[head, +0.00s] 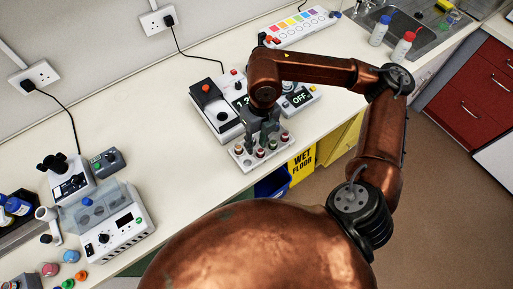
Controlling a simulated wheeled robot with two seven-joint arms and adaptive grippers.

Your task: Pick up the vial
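Several small vials with coloured caps stand in a pale rack (240,158) near the front edge of the bench. My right gripper (262,138) points down over the rack, close to the vials, and hides part of the rack's back. The fingers are small and dark, so I cannot tell whether they are open, or whether they touch a vial. My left gripper is not in view.
Behind the rack stand a device with a black-and-red top (207,95) and a grey device reading OFF (300,99). A white control box (115,232) is at the left. A sink (415,30) is at the far right. Bare bench lies between the rack and the white box.

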